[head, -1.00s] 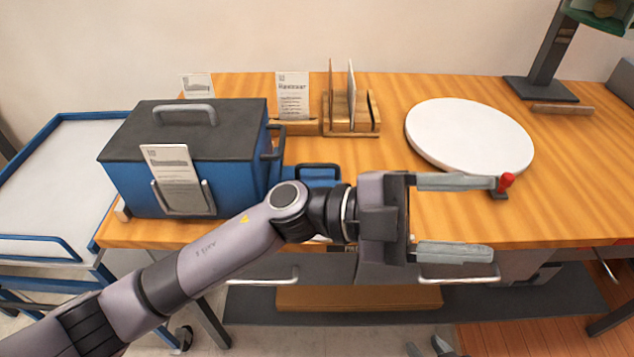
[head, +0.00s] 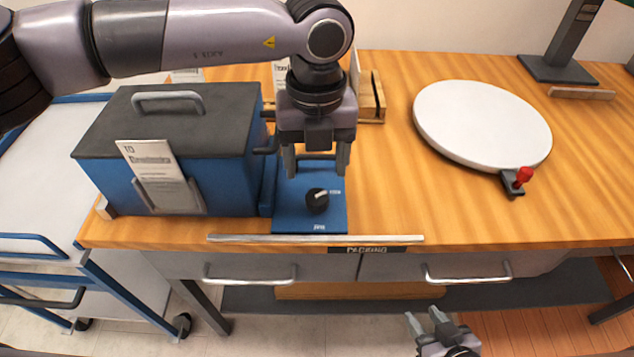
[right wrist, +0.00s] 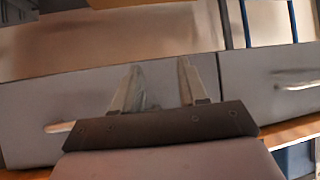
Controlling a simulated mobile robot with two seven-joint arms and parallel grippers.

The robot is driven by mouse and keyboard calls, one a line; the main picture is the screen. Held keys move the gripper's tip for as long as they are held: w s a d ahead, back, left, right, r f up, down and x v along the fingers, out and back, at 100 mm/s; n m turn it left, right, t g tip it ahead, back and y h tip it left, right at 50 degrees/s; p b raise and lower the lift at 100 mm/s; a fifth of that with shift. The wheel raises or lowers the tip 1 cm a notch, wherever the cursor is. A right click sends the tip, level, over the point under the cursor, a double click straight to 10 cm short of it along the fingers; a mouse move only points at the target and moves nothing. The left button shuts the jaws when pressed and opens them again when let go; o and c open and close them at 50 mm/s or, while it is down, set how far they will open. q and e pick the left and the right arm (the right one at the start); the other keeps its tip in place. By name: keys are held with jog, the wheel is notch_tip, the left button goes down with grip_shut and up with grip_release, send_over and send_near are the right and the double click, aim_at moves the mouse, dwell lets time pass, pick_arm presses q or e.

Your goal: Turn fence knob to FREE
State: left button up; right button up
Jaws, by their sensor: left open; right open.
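The fence knob (head: 317,200) is a round black knob with a pale pointer mark. It sits on a blue plate (head: 290,219) at the front of the bench, with small white labels beside and below it, too small to read surely. My left gripper (head: 316,168) is open, pointing down above and just behind the knob, apart from it. My right gripper (head: 425,322) is open and empty, low in front of the bench drawers; it also shows in the right wrist view (right wrist: 158,85).
A blue box with a dark lid (head: 180,120) stands left of the plate. A metal strip (head: 315,239) runs along the front edge. A white round turntable (head: 480,125) with a red-knobbed lever (head: 523,176) is at right. Bench top between is clear.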

aim_at(317, 195)
pick_arm(q)
notch_tip(317, 195, down, 7)
jog(key=shift+s+d+r+p, duration=0.1)
jog(key=shift+r+p, duration=0.1)
jog(key=shift+p, duration=0.25)
jog(key=c, duration=1.1)
